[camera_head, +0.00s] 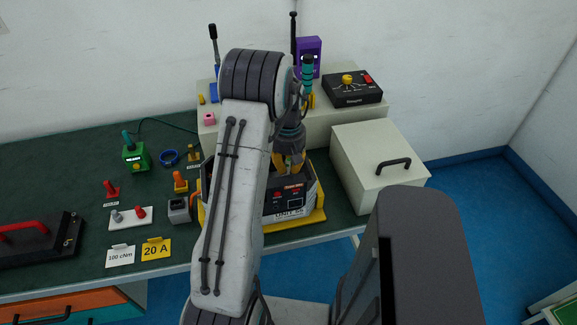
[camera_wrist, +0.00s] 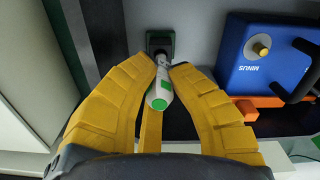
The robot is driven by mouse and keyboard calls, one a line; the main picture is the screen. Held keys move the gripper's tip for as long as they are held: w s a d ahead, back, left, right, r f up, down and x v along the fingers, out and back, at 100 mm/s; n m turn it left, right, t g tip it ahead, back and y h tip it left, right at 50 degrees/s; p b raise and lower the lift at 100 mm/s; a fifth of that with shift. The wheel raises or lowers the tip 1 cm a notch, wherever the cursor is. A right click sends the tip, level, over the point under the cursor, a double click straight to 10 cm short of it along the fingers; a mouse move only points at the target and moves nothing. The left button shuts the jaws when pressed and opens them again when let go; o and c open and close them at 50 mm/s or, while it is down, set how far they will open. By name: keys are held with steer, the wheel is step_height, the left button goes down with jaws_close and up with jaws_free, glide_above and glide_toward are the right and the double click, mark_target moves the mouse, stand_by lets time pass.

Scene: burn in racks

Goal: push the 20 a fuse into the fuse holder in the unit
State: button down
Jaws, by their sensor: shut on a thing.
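My gripper (camera_wrist: 162,66) is shut on a white fuse with green marks (camera_wrist: 159,97), seen in the wrist view. The fuse's far end points at a dark square socket with a green rim (camera_wrist: 160,41), which looks like the fuse holder. The fingers hide where they meet, so I cannot tell how deep the fuse sits. In the head view my gripper (camera_head: 290,163) points down over the unit (camera_head: 290,211), a dark box with a yellow base. My arm hides part of the unit, and the fuse does not show there.
A blue block marked MINUS (camera_wrist: 267,55) stands right of the holder, close to my right finger. A yellow 20 A card (camera_head: 156,249) and a white 100 cNm card (camera_head: 120,256) are at the bench front. A pale box with a black handle (camera_head: 378,167) stands right of the unit.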

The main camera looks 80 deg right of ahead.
steer(key=shift+f+b, duration=1.15)
steer(key=shift+f, duration=0.3)
steer(key=c, duration=1.2)
jaws_free()
steer(key=shift+r, duration=0.1)
